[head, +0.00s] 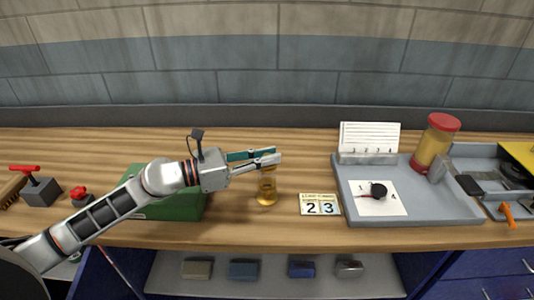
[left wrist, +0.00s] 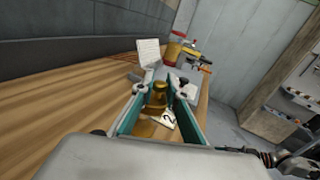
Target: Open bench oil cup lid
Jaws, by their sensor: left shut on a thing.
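The bench oil cup (head: 267,190) is a small amber cup standing upright on the wooden bench, left of the date card. My left gripper (head: 266,158) reaches in from the left at the height of the cup's top, its fingers shut on the lid there. The fingers largely hide the lid in the head view, so I cannot tell how far it is open. In the left wrist view the brass-coloured top (left wrist: 159,96) of the cup shows between the teal-lined fingers. My right gripper is not in view.
A date card (head: 320,205) lies just right of the cup. A grey tray (head: 440,212) farther right holds a dial card (head: 390,203) and a red-capped yellow jar (head: 435,145). A green box (head: 168,206) stands under my left forearm. Bare bench lies before the cup.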

